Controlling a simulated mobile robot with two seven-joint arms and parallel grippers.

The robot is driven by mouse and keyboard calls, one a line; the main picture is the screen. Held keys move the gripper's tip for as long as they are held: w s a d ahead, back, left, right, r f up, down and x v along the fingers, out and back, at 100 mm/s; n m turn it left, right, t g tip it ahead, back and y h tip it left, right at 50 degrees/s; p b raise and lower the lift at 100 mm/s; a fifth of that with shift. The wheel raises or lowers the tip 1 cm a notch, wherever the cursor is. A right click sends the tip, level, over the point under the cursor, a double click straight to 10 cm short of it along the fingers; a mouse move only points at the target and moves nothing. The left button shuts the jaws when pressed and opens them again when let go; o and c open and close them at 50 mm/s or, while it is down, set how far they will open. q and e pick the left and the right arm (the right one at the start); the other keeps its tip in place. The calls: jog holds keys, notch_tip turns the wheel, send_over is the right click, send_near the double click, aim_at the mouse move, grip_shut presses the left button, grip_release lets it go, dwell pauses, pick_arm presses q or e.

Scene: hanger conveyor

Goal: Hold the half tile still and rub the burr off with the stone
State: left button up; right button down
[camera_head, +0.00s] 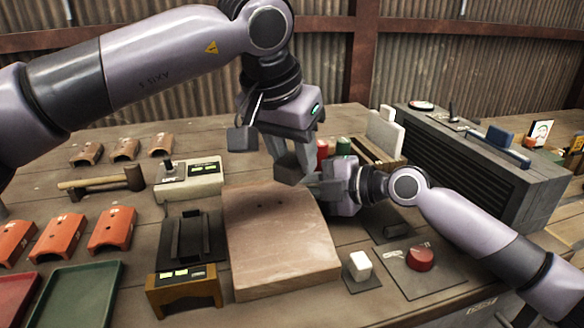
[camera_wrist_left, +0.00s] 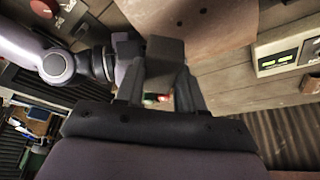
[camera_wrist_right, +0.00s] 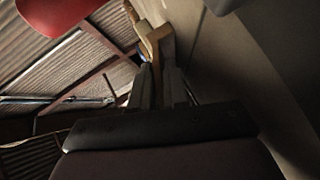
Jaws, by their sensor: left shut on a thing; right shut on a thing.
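The half tile (camera_head: 280,240), a broad pinkish-brown curved piece with two small holes, lies on the bench; it also shows in the left wrist view (camera_wrist_left: 205,20). My left gripper (camera_head: 290,165) is shut on the dark grey stone (camera_wrist_left: 165,50), over the tile's far right part. I cannot tell if the stone touches the tile. My right gripper (camera_head: 312,186) comes in from the right, low at the tile's far right corner. In the right wrist view its fingers are shut on a tan edge (camera_wrist_right: 158,40), which looks like the tile's. I cannot make out the burr.
A dark stand (camera_head: 185,240) and a control box (camera_head: 188,178) are left of the tile. A mallet (camera_head: 100,182), several small tiles (camera_head: 112,230) and a green tray (camera_head: 75,295) lie farther left. A white cube (camera_head: 359,265) and red button (camera_head: 420,258) are at right, near my right arm.

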pick_arm(q)
jog(key=shift+r, duration=1.55)
pick_arm(e)
jog(key=c, duration=1.1)
grip_release()
jog(key=shift+o, duration=0.2)
